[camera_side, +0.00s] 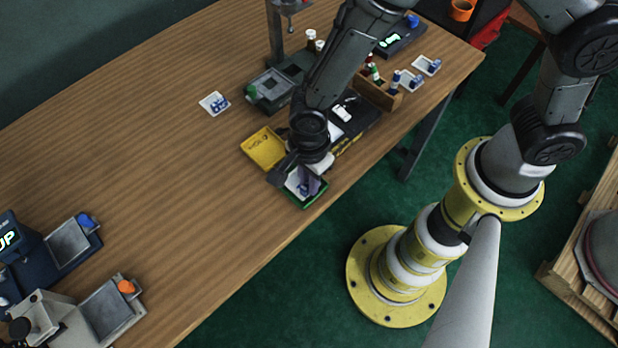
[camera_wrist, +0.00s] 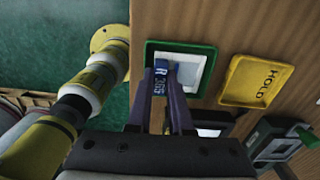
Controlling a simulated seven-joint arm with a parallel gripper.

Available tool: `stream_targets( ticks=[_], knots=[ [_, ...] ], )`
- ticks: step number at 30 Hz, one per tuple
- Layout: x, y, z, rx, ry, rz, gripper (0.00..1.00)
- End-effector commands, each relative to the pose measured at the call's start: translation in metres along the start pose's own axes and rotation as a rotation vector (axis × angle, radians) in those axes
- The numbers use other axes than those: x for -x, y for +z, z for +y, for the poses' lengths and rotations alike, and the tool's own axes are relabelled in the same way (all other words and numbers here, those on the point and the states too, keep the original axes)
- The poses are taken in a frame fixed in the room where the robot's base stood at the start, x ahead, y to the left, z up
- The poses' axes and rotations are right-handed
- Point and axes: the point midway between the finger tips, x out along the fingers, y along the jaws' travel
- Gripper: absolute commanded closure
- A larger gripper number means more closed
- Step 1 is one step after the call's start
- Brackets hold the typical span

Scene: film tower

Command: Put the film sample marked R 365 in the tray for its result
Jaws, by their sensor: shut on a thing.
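The film sample marked R 365 shows in the wrist view as a white square with a blue tab (camera_wrist: 161,79) lettered R 365. My gripper (camera_wrist: 162,95) is shut on the tab. The sample is at the green-rimmed tray (camera_wrist: 209,58), its white part within the rim as seen from above. I cannot tell whether it touches the tray floor. In the side view my gripper (camera_side: 300,178) is low over the green tray (camera_side: 317,199), partly covering it. The yellow tray marked HOLD (camera_wrist: 245,81) is beside it and also shows in the side view (camera_side: 263,148).
Other white samples with blue tabs lie on the table, one alone (camera_side: 214,103) and others at the right (camera_side: 427,65). A wooden rack (camera_side: 375,92) with small bottles stands behind my gripper. Devices with grey pans (camera_side: 105,309) stand front left. The middle left table is clear.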

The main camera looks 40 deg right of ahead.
Motion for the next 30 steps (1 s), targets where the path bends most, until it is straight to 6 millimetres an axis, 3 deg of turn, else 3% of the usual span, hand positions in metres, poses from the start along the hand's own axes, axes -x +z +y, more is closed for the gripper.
stream_targets(
  ticks=[10,11,16,23,28,30],
  knots=[
    [-0.0008,0.0001,-0.0001,0.000,0.000,0.000,1.00],
    [-0.0008,0.0001,-0.0001,0.000,0.000,0.000,0.80],
    [-0.0009,0.0000,0.0000,0.000,0.000,0.000,0.49],
    [-0.0009,0.0000,0.0000,0.000,0.000,0.000,0.46],
    [-0.0010,-0.0001,0.0001,0.000,0.000,0.000,0.16],
    [-0.0010,-0.0001,0.0001,0.000,0.000,0.000,0.11]
  ],
)
